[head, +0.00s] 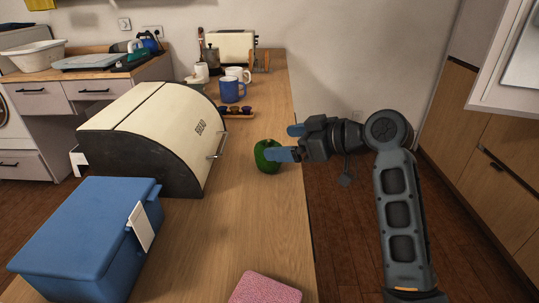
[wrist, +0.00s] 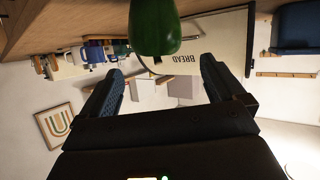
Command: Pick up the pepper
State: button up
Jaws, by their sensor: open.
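The green pepper (head: 265,157) stands on the wooden counter near its right edge, just right of the bread bin. My gripper (head: 292,143) reaches in from the right, with its blue fingertips apart. The nearer fingertip overlaps the pepper's right side in the head view; I cannot tell whether it touches. In the wrist view, which is upside down, the pepper (wrist: 154,28) is at the top centre, ahead of the two open fingers (wrist: 162,82). Nothing is between the fingers.
The cream bread bin (head: 150,125) and a blue lidded box (head: 85,240) fill the counter's left side. A pink cloth or sponge (head: 265,289) lies at the front. Blue mug (head: 232,90), white mug and toaster (head: 231,45) stand behind. The counter between pepper and pink item is clear.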

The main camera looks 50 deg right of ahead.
aim_at(271, 142)
jog(key=x, duration=0.5)
jog(key=shift+w+d+f+p, duration=0.1)
jog(key=shift+w+p, duration=0.25)
jog(key=shift+p, duration=0.05)
jog(key=shift+c, duration=0.4)
jog(key=c, duration=1)
